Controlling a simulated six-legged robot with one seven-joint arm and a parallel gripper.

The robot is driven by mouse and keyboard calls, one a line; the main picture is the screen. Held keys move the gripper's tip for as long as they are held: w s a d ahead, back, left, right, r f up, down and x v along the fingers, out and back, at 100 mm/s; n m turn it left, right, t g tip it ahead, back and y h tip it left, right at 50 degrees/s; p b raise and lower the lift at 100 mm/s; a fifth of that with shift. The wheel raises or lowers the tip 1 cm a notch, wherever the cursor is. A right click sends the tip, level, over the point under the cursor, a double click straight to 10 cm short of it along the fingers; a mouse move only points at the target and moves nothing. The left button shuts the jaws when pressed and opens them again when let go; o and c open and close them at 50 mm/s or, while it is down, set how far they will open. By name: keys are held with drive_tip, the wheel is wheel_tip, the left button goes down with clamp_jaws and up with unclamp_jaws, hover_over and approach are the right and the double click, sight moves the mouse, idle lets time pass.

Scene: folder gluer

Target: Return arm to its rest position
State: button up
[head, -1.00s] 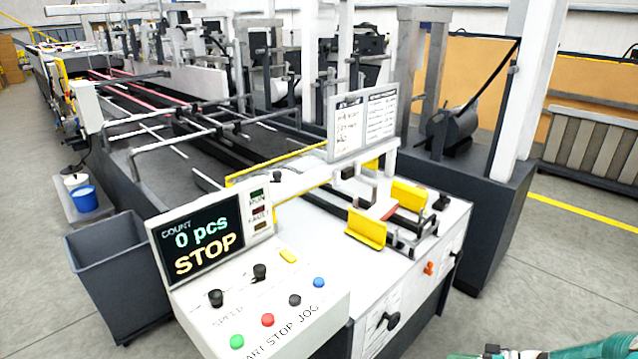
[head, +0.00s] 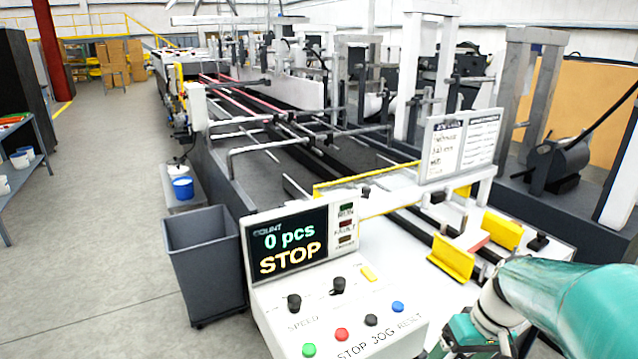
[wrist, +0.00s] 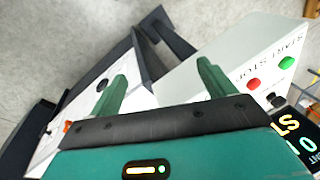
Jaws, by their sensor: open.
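My gripper (wrist: 160,82) shows in the wrist view with its two green fingers spread apart and nothing between them. Past the fingers are the machine's white front and its control panel, with the red and green buttons at the right. In the head view my teal arm (head: 575,300) reaches in from the lower right, in front of the feeder end of the machine. The fingers cannot be made out in the head view. The control panel (head: 375,312) has its display (head: 290,245) reading 0 pcs and STOP.
A grey bin (head: 205,265) stands left of the panel. A blue bucket (head: 182,188) sits on a low stand behind it. Yellow guides (head: 452,260) and a sign board (head: 460,147) are on the feeder near my arm. The floor at left is open, with a shelf (head: 22,170) at the edge.

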drive_tip(key=s+a+r+m+t+h, duration=0.1)
drive_tip(key=s+a+r+t, duration=0.3)
drive_tip(key=s+a+r, duration=0.5)
drive_tip(key=shift+a+r+t+h, duration=0.3)
drive_tip(key=shift+a+t+h, duration=0.1)
drive_tip(key=shift+a+h, duration=0.5)
